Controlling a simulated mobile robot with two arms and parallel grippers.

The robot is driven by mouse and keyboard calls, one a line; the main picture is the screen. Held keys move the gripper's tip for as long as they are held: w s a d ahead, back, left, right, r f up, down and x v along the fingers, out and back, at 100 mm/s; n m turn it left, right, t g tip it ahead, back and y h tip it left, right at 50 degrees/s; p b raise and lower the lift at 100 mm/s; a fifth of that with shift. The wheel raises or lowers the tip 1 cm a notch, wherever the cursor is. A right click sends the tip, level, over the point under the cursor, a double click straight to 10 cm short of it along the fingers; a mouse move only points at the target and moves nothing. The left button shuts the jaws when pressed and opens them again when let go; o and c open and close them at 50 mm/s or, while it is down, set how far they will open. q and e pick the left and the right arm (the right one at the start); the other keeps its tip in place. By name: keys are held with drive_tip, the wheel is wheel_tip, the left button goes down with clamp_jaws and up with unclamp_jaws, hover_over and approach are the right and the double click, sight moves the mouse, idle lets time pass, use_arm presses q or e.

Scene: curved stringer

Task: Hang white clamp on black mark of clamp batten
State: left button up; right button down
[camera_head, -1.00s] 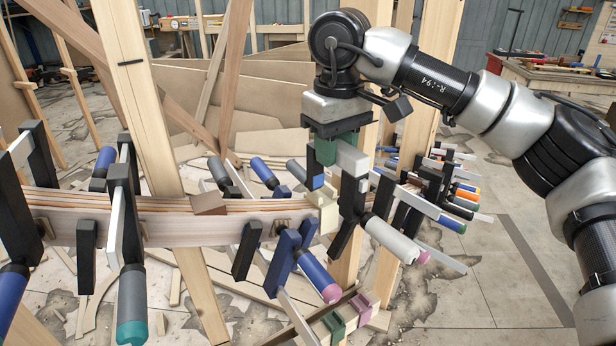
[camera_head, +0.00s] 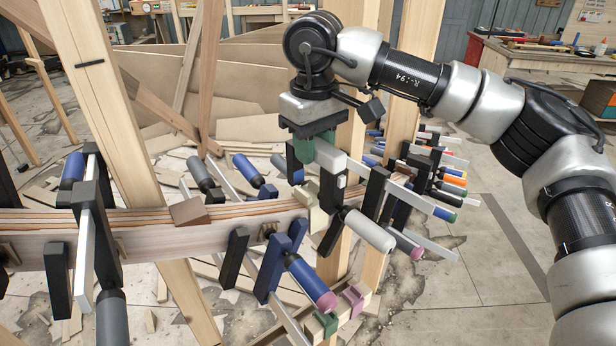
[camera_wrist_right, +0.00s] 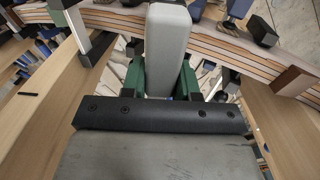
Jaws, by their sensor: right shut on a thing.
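My right gripper (camera_head: 315,155), with green fingers, is shut on the pale bar of the white clamp; the bar (camera_wrist_right: 168,45) fills the middle of the right wrist view. A short black mark (camera_head: 89,64) crosses a tilted wooden upright at the upper left, well left of my right gripper. My left gripper is not in view.
The laminated curved stringer (camera_head: 150,243) runs across the front, carrying several clamps, including a blue one (camera_head: 272,265). A wood block (camera_head: 190,212) sits on it. More clamps (camera_head: 440,165) crowd the right behind my gripper. Offcuts litter the floor; the right floor is more open.

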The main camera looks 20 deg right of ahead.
sight(314, 168)
wheel_tip(314, 168, down, 6)
drive_tip(key=shift+p, duration=0.7)
drive_tip(key=shift+f, duration=0.15)
drive_tip(key=shift+f, duration=0.2)
drive_tip(key=c, duration=0.8)
unclamp_jaws()
drive_tip(key=shift+c, duration=0.2)
